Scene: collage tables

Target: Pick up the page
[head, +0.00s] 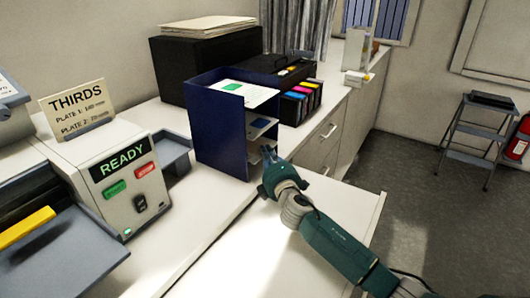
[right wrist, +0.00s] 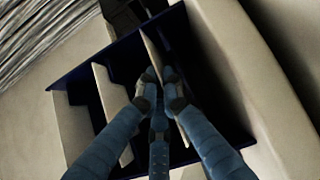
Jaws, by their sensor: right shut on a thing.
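My right gripper (head: 268,170) is at the open side of a dark blue tiered paper holder (head: 215,125). In the right wrist view its fingers (right wrist: 160,90) reach into the holder (right wrist: 205,75) and are shut on a thin pale page (right wrist: 151,42), which is still between the holder's walls. Other pale sheets or shelves (right wrist: 112,100) show beside it; I cannot tell which. In the head view a page with a green patch (head: 250,92) lies on top of the holder. The fingers hide part of the held page. My left gripper is not in view.
A machine with a READY panel (head: 120,158) and a THIRDS card (head: 78,108) stand at the left. Behind the holder are a black box (head: 200,65) and a printer with colored cartridges (head: 300,100). The white counter in front (head: 265,255) is clear.

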